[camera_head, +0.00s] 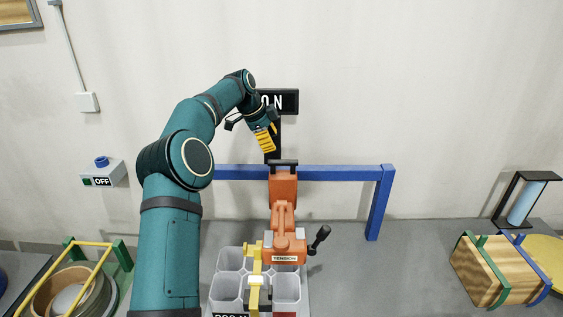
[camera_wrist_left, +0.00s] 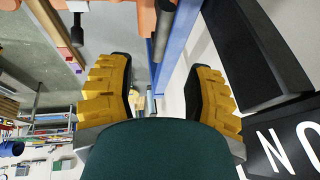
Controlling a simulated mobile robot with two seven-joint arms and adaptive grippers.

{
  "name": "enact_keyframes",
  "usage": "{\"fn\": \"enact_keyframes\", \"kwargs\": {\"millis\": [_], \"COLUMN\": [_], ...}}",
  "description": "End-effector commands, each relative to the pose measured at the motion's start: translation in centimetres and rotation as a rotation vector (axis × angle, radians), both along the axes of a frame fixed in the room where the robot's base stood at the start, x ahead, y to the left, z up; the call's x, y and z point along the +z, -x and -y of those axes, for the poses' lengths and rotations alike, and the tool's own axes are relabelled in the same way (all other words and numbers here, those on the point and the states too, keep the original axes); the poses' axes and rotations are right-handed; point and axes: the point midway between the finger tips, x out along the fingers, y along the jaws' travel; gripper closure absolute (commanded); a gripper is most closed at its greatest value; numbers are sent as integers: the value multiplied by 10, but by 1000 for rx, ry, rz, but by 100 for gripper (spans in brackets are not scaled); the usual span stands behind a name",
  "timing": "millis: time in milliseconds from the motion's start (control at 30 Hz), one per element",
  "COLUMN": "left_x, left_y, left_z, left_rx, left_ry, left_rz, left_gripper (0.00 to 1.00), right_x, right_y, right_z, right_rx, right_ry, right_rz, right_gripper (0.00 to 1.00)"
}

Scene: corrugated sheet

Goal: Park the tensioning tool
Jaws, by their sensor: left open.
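The orange tensioning tool (camera_head: 284,188), labelled TENSION low on its front, runs from the blue frame down to the grey cups in the head view. A black-knobbed lever (camera_head: 320,238) sticks out at its right. A black bar (camera_head: 283,162) crosses its top; I cannot tell whether the tool hangs from it. My left gripper (camera_head: 266,138) is above the tool's top, in front of a black post, open and empty. In the left wrist view the left gripper (camera_wrist_left: 160,85) has its yellow fingers spread, with orange parts (camera_wrist_left: 145,16) beyond them. My right gripper is not in view.
A blue frame (camera_head: 340,173) stands behind the tool. A black sign (camera_head: 289,100), partly hidden by my arm, is above it. Grey cups (camera_head: 231,260) and a yellow part (camera_head: 256,280) sit below. A crate (camera_head: 484,272) is at right; the grey surface between is clear.

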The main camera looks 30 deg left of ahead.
Motion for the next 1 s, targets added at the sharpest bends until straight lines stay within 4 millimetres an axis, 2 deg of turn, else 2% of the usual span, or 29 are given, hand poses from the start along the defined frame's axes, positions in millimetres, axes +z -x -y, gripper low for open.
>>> {"fn": "enact_keyframes", "kwargs": {"millis": [33, 200, 400, 600, 900, 933, 1000], "left_x": [-12, -42, -68, -81, -82, -82, -82], "left_y": [-3, -15, -26, -31, -32, -32, -32], "left_z": [4, 11, 18, 21, 21, 21, 21], "left_rx": [-2, -2, 0, 0, 0, 0, 0], "left_ry": [2, 2, 0, -1, 0, -1, 0], "left_rz": [-4, -3, -1, -1, 0, -1, 0], "left_gripper": [48, 48, 48, 48, 48, 49, 73], "right_x": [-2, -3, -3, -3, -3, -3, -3], "right_y": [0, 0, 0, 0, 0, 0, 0], "right_z": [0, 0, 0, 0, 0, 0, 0], "right_rx": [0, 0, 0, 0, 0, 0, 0], "right_ry": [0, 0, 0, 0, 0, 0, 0], "right_rz": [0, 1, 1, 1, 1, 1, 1], "right_gripper": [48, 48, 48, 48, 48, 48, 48]}}
